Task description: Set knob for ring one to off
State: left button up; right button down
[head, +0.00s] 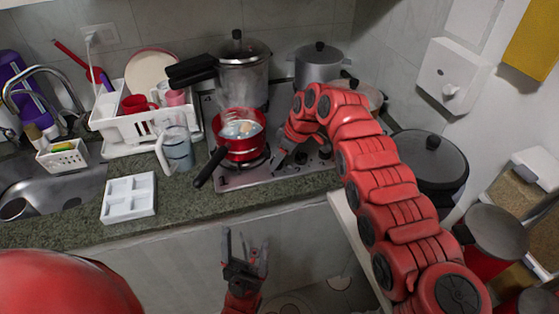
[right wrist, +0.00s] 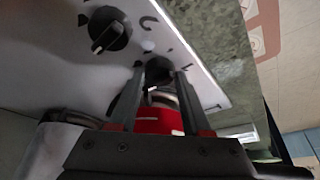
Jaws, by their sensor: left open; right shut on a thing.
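The steel stove top (head: 232,181) is set in the counter, with black knobs (head: 325,152) along its right side. My right gripper (head: 279,160) reaches down to the front of this knob area. In the right wrist view, its fingers are closed around a black knob (right wrist: 158,67), which they partly hide. Another black knob (right wrist: 108,32) sits to its left on the pale panel with dark marks, untouched. I cannot tell the held knob's pointer direction or which ring it belongs to. My left gripper (head: 245,258) is open and empty, below the counter's front edge.
A red pan (head: 240,146) with steaming food sits on the front burner, its black handle (head: 209,168) over the counter edge. A pressure cooker (head: 243,75) and a grey pot (head: 320,65) stand behind. A white tray (head: 129,197) and a glass jug (head: 177,150) stand left.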

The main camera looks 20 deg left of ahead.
jog(key=shift+s+f, duration=0.1)
jog(key=shift+f, duration=0.05)
jog(key=shift+c, duration=1.8)
grip_release()
jog(key=shift+a, duration=0.1)
jog(key=shift+d+r, duration=0.2)
jog(key=shift+r, duration=0.15)
jog(key=b+v, duration=0.2)
jog(key=v, duration=1.4)
jog(key=shift+r+b, duration=0.35)
jog(key=shift+r, duration=0.05)
